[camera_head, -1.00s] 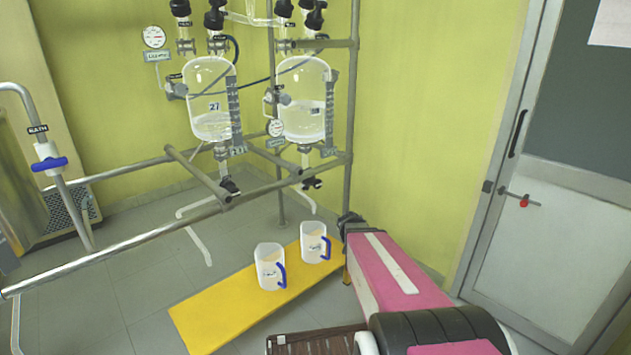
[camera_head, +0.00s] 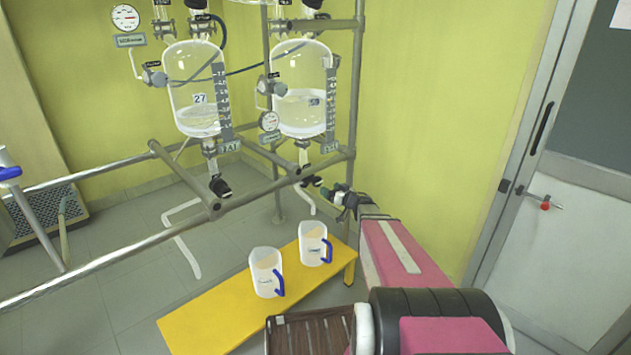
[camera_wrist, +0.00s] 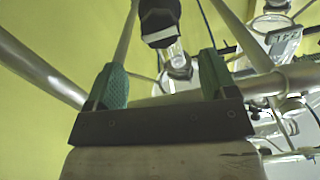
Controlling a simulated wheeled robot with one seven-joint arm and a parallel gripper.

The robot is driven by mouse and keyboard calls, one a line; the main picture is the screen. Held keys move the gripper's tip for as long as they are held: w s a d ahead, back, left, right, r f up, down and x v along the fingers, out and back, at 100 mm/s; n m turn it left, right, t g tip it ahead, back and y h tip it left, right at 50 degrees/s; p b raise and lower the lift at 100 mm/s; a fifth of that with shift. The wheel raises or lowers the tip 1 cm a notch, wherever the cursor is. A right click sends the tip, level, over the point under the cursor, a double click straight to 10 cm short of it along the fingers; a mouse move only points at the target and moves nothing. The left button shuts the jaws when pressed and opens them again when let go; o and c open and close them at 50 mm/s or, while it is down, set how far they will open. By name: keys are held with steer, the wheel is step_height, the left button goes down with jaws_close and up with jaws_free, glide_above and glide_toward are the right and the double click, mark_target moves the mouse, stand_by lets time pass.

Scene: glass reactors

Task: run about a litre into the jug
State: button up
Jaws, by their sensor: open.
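Two clear glass reactors hang on the frame, the left one (camera_head: 196,88) marked 27 and the right one (camera_head: 303,88) marked 59; each holds some liquid. Below them are black-handled bottom valves, one at left (camera_head: 220,187) and one at right (camera_head: 312,181). Two white jugs with blue handles, a left jug (camera_head: 264,272) and a right jug (camera_head: 312,244), stand upright on the yellow bench. My gripper (camera_head: 331,192) is open, just right of the right valve. In the wrist view, a black valve part (camera_wrist: 160,20) shows beyond and between the green fingertips (camera_wrist: 161,78), apart from them.
Grey frame pipes (camera_head: 258,193) run in front of and below the reactors. The yellow bench (camera_head: 205,318) has bare room at its left end. A gauge (camera_head: 125,17) is at the upper left, and a door (camera_head: 545,220) is at the right.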

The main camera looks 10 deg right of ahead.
mark_target(319, 183)
steer(key=x, duration=0.9)
steer(key=shift+w+a, duration=0.2)
steer(key=shift+w, duration=0.15)
steer(key=c, duration=0.9)
